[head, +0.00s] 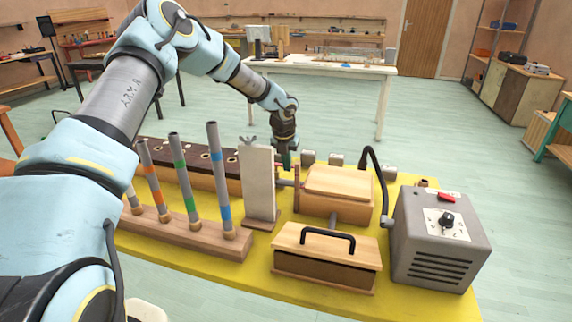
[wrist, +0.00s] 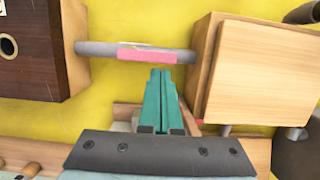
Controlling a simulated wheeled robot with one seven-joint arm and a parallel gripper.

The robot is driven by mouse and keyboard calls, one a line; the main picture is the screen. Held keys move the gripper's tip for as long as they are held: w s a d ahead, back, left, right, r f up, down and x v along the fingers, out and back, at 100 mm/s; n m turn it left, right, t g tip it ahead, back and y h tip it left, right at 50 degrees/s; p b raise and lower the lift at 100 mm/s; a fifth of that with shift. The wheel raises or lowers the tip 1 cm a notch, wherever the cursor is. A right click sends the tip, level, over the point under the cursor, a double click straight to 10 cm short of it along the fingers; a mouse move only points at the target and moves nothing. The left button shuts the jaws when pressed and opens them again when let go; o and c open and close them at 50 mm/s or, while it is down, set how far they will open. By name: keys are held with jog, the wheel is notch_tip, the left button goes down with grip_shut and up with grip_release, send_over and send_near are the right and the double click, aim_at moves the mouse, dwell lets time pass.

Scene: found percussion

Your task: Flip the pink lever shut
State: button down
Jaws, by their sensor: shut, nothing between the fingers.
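The pink lever (wrist: 147,56) shows in the wrist view as a short pink piece along a grey rod (wrist: 97,48). The rod spans between a dark wooden block (wrist: 35,55) and a pale wooden box (wrist: 255,70). My gripper (wrist: 160,74) has its teal fingers together and empty, with the tips just below the pink piece in the picture. I cannot tell whether they touch it. In the head view my gripper (head: 286,163) points down behind the white upright board (head: 260,185). I cannot pick out the pink lever clearly there.
The yellow tabletop (head: 365,270) is crowded. A wooden rack with several banded tubes (head: 185,175) stands at left. A black-handled box (head: 325,265) is in front. A grey machine (head: 437,250) with a knob and red switch stands at right.

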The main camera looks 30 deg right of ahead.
jog(key=shift+w+d+n+b, duration=0.15)
jog(key=shift+d+n+b, duration=0.3)
jog(key=shift+n, duration=0.45)
jog(key=n, duration=0.1)
jog(key=w+d+n+y+b, duration=0.1)
jog(key=n, duration=0.1)
jog(key=d+n, duration=0.1)
jog(key=n, duration=0.1)
jog(key=shift+w+t+y, duration=0.25)
jog(key=shift+t+y, duration=0.05)
jog(key=shift+t, duration=0.1)
jog(key=w+n, duration=0.1)
jog(key=n, duration=0.2)
jog(key=w+n+y+b, duration=0.1)
jog(key=n, duration=0.2)
jog(key=w+d+n+y, duration=0.1)
jog(key=w+n, duration=0.1)
jog(key=n, duration=0.1)
jog(key=shift+g+b, duration=0.3)
jog(key=shift+s+a, duration=0.2)
jog(key=shift+a, duration=0.55)
